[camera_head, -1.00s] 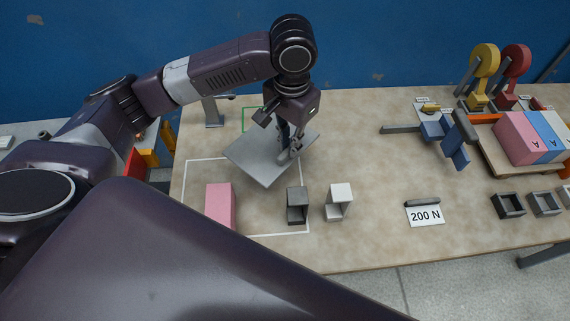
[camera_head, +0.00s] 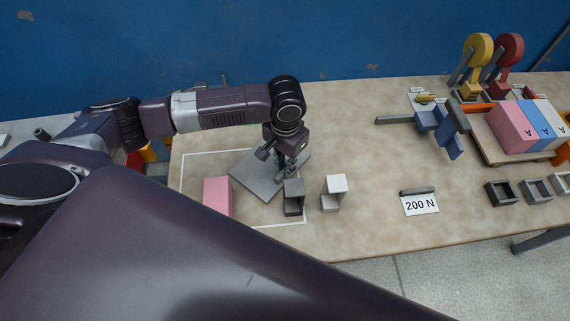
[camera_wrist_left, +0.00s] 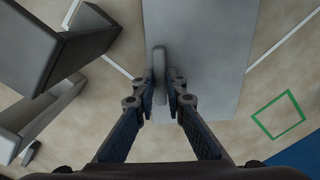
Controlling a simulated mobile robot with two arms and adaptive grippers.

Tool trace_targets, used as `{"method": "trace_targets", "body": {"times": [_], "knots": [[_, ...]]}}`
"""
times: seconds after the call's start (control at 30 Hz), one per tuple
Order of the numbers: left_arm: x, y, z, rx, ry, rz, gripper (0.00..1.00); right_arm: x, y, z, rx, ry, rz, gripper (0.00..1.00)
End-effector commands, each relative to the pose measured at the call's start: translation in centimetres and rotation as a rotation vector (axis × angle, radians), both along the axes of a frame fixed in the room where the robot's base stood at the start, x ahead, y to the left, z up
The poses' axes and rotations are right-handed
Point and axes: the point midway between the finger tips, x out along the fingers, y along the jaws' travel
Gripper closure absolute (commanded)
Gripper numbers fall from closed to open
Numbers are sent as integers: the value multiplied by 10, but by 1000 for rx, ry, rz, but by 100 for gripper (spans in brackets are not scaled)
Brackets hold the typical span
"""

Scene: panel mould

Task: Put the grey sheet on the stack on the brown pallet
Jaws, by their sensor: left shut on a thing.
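The grey sheet (camera_head: 256,181) is a flat square plate lying turned at an angle, over or on the white-outlined area at the left of the table. My left gripper (camera_head: 287,172) is above its right part. In the left wrist view my left gripper (camera_wrist_left: 160,100) is shut on a thin upright grip on the sheet (camera_wrist_left: 208,50). I cannot tell whether the sheet touches the table. The brown pallet (camera_head: 484,143) is at the right rear, with pink, blue and white blocks (camera_head: 525,128) marked A on it. My right gripper is not in view.
A pink block (camera_head: 217,197) stands left of the sheet. A dark open box (camera_head: 293,199) and a light one (camera_head: 334,193) stand close on its near right. The table middle is clear.

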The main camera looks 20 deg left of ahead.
Motion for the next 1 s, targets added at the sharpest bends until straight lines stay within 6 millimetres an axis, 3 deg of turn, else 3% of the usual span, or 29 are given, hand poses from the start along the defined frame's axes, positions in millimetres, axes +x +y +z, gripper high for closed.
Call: {"method": "trace_targets", "body": {"times": [0.17, 0.2, 0.37, 0.67, 0.83, 1.0], "knots": [[0, 0, -1, 0, 0, 0, 100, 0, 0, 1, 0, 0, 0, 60], [0, 0, -2, 0, 1, 0, 88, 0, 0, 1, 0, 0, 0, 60], [0, 0, -2, 0, 0, 0, 71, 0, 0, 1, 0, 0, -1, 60], [0, 0, 0, 0, -1, 0, 71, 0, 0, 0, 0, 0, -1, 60], [1, 0, 18, -2, -4, -1, 71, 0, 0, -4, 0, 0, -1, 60], [2, -1, 55, -2, -6, -1, 71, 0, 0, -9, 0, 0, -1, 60]]}}
